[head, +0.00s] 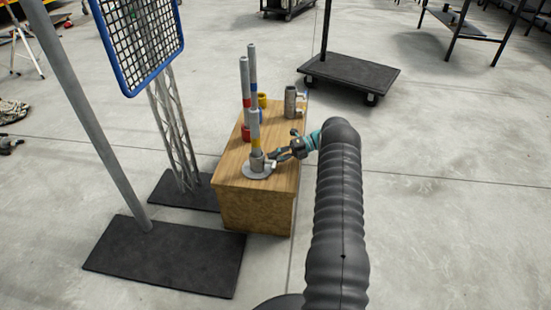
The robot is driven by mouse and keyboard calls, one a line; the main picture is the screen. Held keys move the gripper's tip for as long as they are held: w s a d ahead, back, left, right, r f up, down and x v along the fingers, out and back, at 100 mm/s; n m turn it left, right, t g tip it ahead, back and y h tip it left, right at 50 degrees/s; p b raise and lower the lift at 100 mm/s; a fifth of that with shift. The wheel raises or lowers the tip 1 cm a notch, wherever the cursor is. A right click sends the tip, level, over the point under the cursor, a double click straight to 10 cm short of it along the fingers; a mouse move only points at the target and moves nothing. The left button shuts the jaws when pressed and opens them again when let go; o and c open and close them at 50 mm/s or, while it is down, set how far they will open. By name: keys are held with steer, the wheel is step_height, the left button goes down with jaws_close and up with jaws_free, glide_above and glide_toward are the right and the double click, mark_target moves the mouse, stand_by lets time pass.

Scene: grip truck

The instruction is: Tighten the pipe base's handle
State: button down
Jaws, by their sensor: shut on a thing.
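The pipe base (257,170) is a round grey plate with a short socket, standing on the near end of a wooden box (256,207). A grey pipe with a yellow band (255,130) stands upright in its socket. The handle (270,164) is a small light part on the right side of the socket, partly hidden by the fingers. My gripper (275,156) reaches in from the right at the end of my black-sleeved arm, and its fingers are shut on the handle. The fingertips are small here, so the exact grip is hard to see.
Behind stand two more upright pipes (245,85) with coloured bands, and a short grey fitting (290,102) at the box's back right. A blue-framed mesh panel (142,40) and a slanted pole (90,110) stand left. A dark cart (350,72) is behind. Floor on the right is clear.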

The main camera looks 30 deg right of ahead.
steer(key=shift+a, duration=0.1)
steer(key=c, duration=1)
jaws_free()
steer(key=v, duration=1.2)
steer(key=shift+s, duration=0.1)
